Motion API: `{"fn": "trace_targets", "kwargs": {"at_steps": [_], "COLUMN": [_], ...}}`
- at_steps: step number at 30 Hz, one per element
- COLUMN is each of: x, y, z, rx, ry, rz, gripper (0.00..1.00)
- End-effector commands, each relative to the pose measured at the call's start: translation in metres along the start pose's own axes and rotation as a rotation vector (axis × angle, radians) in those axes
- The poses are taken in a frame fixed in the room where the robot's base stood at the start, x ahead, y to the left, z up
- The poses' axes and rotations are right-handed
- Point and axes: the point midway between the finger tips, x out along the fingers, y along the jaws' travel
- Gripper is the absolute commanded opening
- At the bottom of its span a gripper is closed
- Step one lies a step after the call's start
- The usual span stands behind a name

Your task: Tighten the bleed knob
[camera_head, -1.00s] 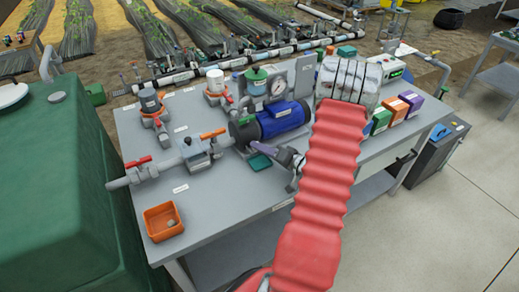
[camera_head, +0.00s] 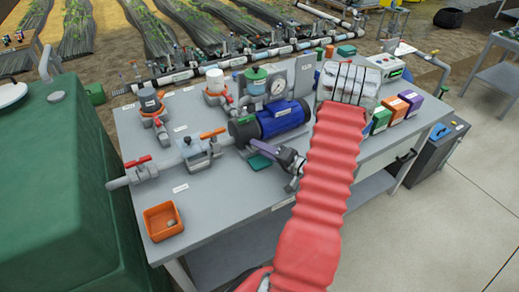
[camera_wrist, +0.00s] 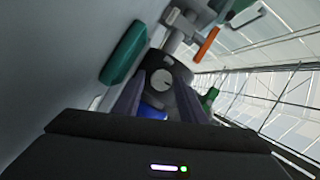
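A grey round knob (camera_wrist: 161,80) with a small mark on its face shows in the wrist view, at the dark end of the pump. I take it for the bleed knob; in the head view it is hidden or too small to make out. My gripper (camera_wrist: 161,92) has its two purple fingers apart, one on each side of the knob. Whether they touch it I cannot tell. In the head view my gripper (camera_head: 254,144) reaches leftward to the front of the blue pump (camera_head: 282,118), low over the bench.
A dark green block (camera_head: 260,162) lies close below my gripper and shows large in the wrist view (camera_wrist: 124,52). A valve with an orange handle (camera_head: 213,133) stands to the left. An orange tray (camera_head: 150,232) sits at the bench's front left.

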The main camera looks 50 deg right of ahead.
Motion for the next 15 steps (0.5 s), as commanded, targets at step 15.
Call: {"fn": "trace_targets", "kwargs": {"at_steps": [15], "x": [-0.0077], "y": [-0.0005], "z": [-0.0012], "rx": [-0.001], "ry": [0.002], "rz": [-0.001], "gripper": [0.44]}}
